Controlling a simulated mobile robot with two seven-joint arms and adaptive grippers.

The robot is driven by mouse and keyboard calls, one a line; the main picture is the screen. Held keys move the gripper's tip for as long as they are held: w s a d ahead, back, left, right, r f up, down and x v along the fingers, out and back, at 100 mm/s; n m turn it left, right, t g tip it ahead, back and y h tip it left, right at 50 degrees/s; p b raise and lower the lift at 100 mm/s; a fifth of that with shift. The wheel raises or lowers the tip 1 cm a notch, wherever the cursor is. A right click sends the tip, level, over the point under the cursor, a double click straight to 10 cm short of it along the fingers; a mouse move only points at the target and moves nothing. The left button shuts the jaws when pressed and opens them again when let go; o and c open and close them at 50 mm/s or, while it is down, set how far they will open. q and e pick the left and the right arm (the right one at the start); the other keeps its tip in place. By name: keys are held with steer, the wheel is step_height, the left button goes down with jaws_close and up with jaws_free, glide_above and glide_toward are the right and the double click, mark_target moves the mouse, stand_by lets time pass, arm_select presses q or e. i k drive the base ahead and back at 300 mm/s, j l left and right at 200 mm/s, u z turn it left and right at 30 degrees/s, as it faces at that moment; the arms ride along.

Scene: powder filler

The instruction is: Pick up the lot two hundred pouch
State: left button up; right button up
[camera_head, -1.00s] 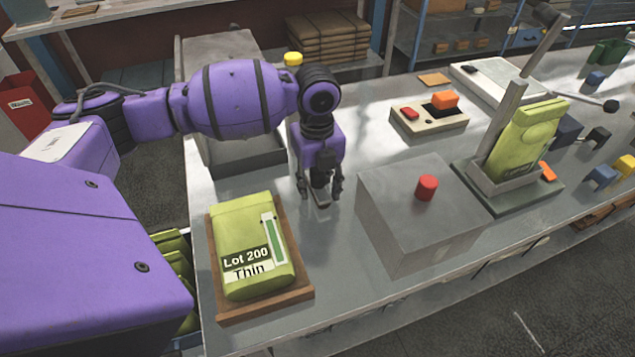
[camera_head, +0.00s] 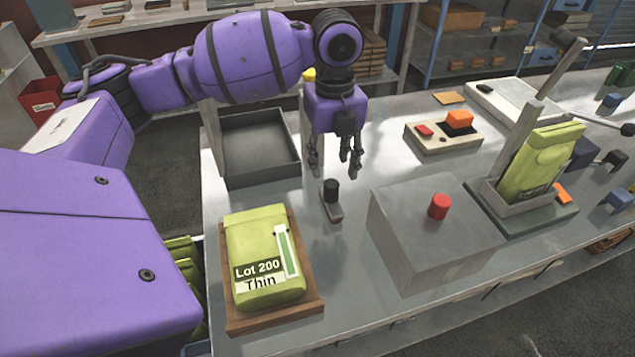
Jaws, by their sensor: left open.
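The lot two hundred pouch (camera_head: 264,238) is yellow-green, with a label reading "Lot 200 Thin" and a green-and-white strip. It lies on a brown wooden tray (camera_head: 232,321) at the front left of the metal table. My left gripper (camera_head: 335,172) is open and empty, pointing down above the table. It is behind and to the right of the pouch, clear of it. A small black-knobbed piece (camera_head: 331,198) stands on the table just below the gripper. My right gripper is not in view.
A grey box with a red button (camera_head: 439,206) stands right of the pouch. A grey open bin (camera_head: 259,145) is behind it. Another yellow-green pouch (camera_head: 540,162) leans in a holder at the right. A switch box (camera_head: 443,137) sits farther back. Bare tabletop lies between.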

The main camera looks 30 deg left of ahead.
mark_target(266, 271)
steer(key=u, duration=1.4)
